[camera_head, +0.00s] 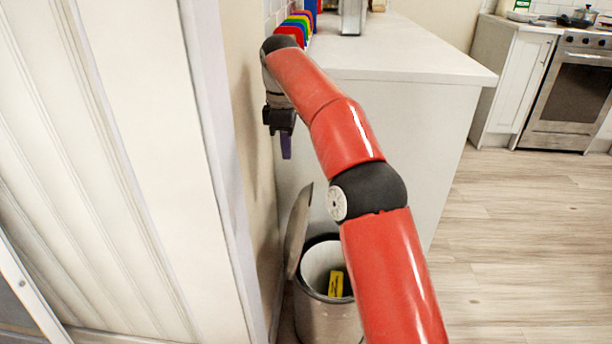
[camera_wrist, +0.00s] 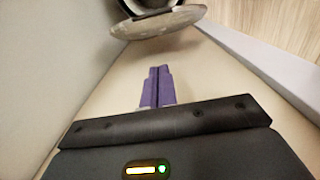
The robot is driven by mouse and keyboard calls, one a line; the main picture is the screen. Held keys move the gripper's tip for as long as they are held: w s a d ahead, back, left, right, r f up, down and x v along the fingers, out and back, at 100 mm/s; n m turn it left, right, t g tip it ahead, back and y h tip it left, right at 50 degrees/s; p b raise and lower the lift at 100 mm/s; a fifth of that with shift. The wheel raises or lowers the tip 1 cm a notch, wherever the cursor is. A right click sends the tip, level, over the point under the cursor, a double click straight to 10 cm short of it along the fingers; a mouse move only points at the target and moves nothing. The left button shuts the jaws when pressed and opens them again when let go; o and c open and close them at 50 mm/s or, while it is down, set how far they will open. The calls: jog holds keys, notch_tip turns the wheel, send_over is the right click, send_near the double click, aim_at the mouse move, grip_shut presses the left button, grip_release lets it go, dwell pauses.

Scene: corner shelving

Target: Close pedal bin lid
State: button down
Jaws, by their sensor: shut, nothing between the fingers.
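The pedal bin (camera_head: 326,314) stands on the floor at the end of the white counter, partly hidden behind my red arm in the head view. Its round grey lid (camera_head: 298,230) is up, standing nearly upright on the wall side. A yellow object (camera_head: 336,284) lies inside the bin. My gripper (camera_head: 286,146) points down, above and beyond the lid, beside the wall, with its purple fingers shut and empty. In the wrist view the purple fingers (camera_wrist: 157,85) are together, and the lid (camera_wrist: 158,27) shows ahead of them at the top, apart from them.
The wall and a white panelled door (camera_head: 110,150) are close on the left. The white counter (camera_head: 400,50) with coloured items (camera_head: 296,28) stands behind my arm. Wooden floor (camera_head: 510,240) is open to the right, with an oven (camera_head: 570,95) at the back.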

jog(key=b, duration=0.3)
send_near(306, 198)
jog(key=a+f, duration=0.4)
jog(key=shift+w+d+f, duration=0.1)
jog(key=shift+d+f, duration=0.05)
jog(key=shift+d, duration=0.45)
jog(key=shift+w+d+f, duration=0.1)
jog(key=shift+d+f, duration=0.1)
jog(key=shift+d, duration=0.4)
jog(key=shift+s+d+f+b, duration=0.15)
jog(key=shift+d+b, duration=0.15)
jog(key=shift+d, duration=0.4)
jog(key=shift+d, duration=0.1)
